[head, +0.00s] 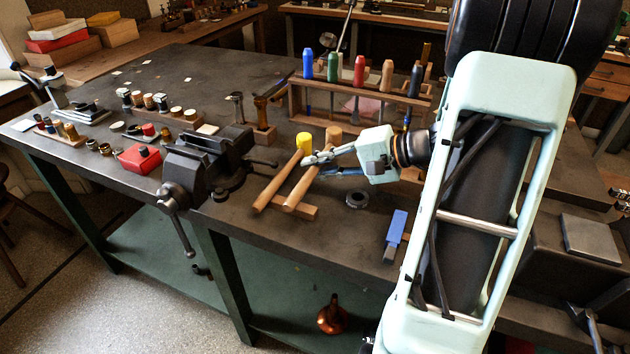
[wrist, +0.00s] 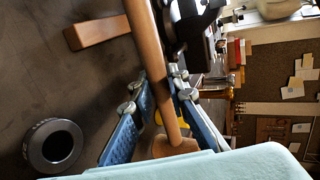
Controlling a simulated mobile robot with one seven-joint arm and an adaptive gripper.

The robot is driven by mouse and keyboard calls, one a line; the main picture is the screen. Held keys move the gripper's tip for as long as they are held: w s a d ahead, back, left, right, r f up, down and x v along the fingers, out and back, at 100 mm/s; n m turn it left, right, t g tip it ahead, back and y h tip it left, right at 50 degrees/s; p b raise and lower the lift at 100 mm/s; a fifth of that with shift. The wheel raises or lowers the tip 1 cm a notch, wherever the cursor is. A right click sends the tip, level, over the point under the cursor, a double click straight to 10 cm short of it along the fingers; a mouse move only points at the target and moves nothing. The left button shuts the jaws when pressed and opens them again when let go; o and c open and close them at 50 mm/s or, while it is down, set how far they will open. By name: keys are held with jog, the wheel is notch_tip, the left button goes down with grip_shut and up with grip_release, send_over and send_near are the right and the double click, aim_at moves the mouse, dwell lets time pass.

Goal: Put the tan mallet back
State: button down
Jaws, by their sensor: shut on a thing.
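The tan mallet (head: 334,135) has a tan head and a long wooden handle that slopes to the lower left in the head view. My gripper (head: 312,160) is shut on its handle just below the head. In the wrist view the handle of the tan mallet (wrist: 148,45) passes between my blue fingers (wrist: 155,92), with its head partly hidden near my wrist. A yellow-headed mallet (head: 304,142) lies just left of it, roughly parallel. A wooden rest (head: 306,211) shows by the lower handles; I cannot tell whether the tan mallet touches it.
A black vise (head: 207,160) stands left of the mallets. A wooden rack (head: 300,98) with several colored-handled tools stands behind. A dark ring (head: 357,200) and a blue-handled tool (head: 396,225) lie to the right. The bench front between the mallets and the ring is bare.

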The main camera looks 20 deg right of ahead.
aim_at(316, 191)
jog(key=f+b, duration=0.1)
jog(key=f, duration=0.1)
jog(key=w+f+b, duration=0.1)
jog(key=f, duration=0.1)
jog(key=shift+d, duration=0.15)
jog(key=c, duration=2.3)
grip_release()
jog(key=shift+s+f, duration=0.1)
jog(key=shift+o, duration=0.7)
